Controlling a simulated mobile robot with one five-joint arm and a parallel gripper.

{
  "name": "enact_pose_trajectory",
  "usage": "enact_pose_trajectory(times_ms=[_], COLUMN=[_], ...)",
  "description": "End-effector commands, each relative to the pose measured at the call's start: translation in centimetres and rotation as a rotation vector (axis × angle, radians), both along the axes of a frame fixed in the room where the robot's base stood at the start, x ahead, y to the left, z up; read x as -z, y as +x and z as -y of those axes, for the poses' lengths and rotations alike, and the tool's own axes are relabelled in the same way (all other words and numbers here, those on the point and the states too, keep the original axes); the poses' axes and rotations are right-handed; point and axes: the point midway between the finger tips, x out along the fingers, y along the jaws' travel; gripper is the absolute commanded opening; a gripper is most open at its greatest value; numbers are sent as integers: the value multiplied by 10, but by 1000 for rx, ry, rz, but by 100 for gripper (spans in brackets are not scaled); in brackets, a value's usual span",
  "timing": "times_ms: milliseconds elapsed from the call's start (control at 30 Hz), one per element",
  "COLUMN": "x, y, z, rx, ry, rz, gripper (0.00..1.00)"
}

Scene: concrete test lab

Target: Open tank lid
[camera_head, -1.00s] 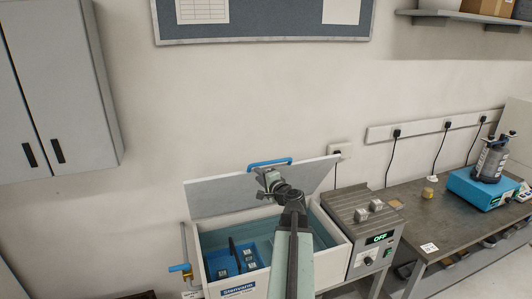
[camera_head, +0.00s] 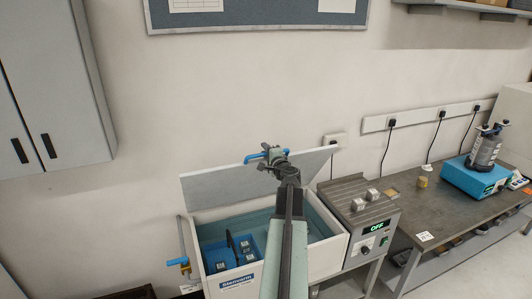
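The tank (camera_head: 322,262) is a white box with water and a blue rack (camera_head: 217,258) of small dark blocks inside. Its light grey lid (camera_head: 219,189) stands raised and tilted back at the rear of the tank. A blue handle (camera_head: 252,157) sits on the lid's top edge. My gripper (camera_head: 270,154) is at the lid's upper edge, over the right part of the handle. The fingers are small and overlap the handle, so I cannot tell whether they grip it. My arm crosses in front of the tank and hides part of the lid and the water.
A control box (camera_head: 358,217) with a green OFF display stands right of the tank. Further right, a bench (camera_head: 440,205) holds a blue device (camera_head: 476,178) with a bottle on it. A grey cabinet (camera_head: 50,95) hangs at left. A blue-handled tap (camera_head: 178,261) is at the tank's left side.

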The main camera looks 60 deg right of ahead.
Motion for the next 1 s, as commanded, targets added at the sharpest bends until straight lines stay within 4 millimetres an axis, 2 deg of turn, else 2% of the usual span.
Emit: enact_pose_trajectory(times_ms=[167,267,300,1000], x=[0,0,0,0], y=[0,0,0,-1], z=[0,0,0,1], rx=[1,1,1,1], ry=[0,0,0,0], rz=[0,0,0,0], gripper=[24,2,0,0])
